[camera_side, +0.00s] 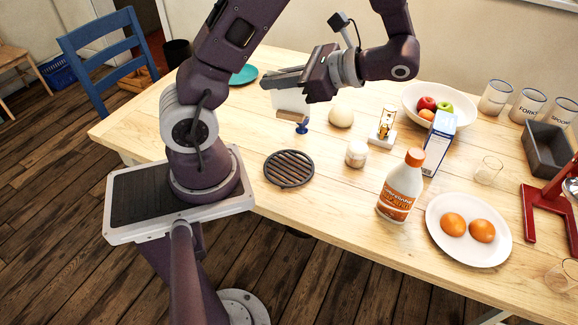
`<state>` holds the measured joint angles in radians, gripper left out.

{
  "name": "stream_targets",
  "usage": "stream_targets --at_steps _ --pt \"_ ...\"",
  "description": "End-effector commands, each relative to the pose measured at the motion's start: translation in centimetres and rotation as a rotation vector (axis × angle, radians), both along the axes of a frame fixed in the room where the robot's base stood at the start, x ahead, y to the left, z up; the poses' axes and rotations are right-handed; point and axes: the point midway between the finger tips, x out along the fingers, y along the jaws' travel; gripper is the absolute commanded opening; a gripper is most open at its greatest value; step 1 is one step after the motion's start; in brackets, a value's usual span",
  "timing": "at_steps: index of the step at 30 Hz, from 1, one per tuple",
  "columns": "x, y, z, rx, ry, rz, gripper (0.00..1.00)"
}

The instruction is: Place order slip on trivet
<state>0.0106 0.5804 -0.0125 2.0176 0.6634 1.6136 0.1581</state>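The trivet (289,168), a round dark slatted grill, lies flat and bare on the table near my base. A white piece that looks like the order slip (291,101) shows just below the fingers of my gripper (283,78). Its upper edge is hidden behind the fingers. My gripper is above the table, behind the trivet in the picture, with its fingers pointing left. The fingers are seen edge-on, so I cannot tell whether they are closed on the slip. A small tan piece and a blue stand (302,128) show under the slip.
A pale round object (340,116), a small white jar (356,153) and an hourglass (383,127) stand right of the trivet. Farther right are an orange-labelled bottle (401,186), a blue-white carton (438,145), a fruit bowl (412,97) and a plate (440,234) with two oranges.

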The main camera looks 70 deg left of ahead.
Motion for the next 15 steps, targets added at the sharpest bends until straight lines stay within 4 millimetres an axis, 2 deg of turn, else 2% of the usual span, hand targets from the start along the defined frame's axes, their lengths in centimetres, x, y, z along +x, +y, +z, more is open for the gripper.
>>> stream_targets --at_steps 6,14,15 --pt "0.7 4.4 3.3 0.001 -0.005 -0.293 0.00" --pt "2.4 7.4 6.6 0.002 -0.007 -0.514 0.00" --pt "2.4 7.4 5.6 -0.001 0.004 -0.514 0.00"
